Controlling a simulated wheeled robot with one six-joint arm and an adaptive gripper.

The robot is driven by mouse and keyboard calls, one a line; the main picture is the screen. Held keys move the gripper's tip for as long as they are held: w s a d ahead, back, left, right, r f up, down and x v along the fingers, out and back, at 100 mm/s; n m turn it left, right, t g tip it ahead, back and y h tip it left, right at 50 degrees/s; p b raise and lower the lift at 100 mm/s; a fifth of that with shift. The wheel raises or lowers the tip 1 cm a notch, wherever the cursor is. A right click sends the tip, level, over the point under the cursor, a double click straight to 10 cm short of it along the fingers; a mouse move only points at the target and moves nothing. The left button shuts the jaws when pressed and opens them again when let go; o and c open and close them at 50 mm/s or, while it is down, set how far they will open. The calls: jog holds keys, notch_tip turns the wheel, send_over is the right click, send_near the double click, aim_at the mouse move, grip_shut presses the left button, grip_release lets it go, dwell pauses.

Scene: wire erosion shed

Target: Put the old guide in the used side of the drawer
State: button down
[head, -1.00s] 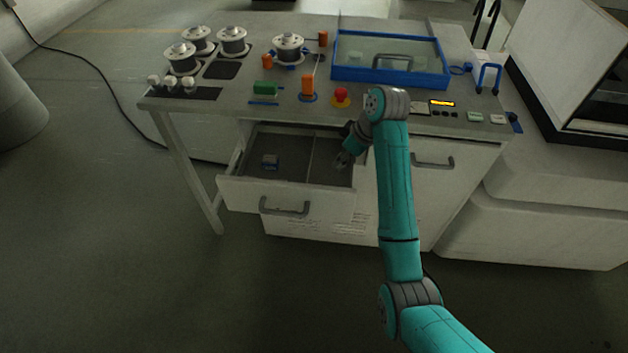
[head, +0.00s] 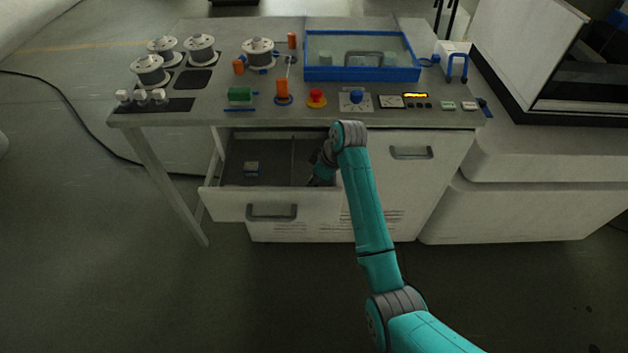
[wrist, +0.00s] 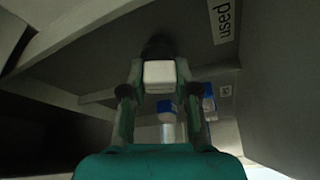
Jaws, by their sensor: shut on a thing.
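The pale drawer (head: 225,203) under the worktop is open, with a divider (head: 292,160) splitting it into left and right compartments. My gripper (head: 316,178) is in the right compartment, low, behind the drawer front. In the wrist view my gripper (wrist: 158,88) is shut on a small white block (wrist: 158,76), which I take as the old guide. A dark rounded shape lies just beyond it; I cannot tell whether it belongs to the guide. A "used" label (wrist: 224,18) shows at the upper right of the wrist view. Whether the guide touches the drawer floor is unclear.
A small blue and white piece (head: 251,168) lies in the left compartment. The worktop edge overhangs the drawer's back, close to my arm. A blue-framed tank (head: 362,74), a red button (head: 316,97) and white spools (head: 200,50) stand on the worktop.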

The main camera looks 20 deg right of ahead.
jog(key=shift+f, duration=0.2)
jog(key=c, duration=0.9)
grip_release()
jog(key=shift+f, duration=0.1)
jog(key=shift+o, duration=0.2)
jog(key=v, duration=1.2)
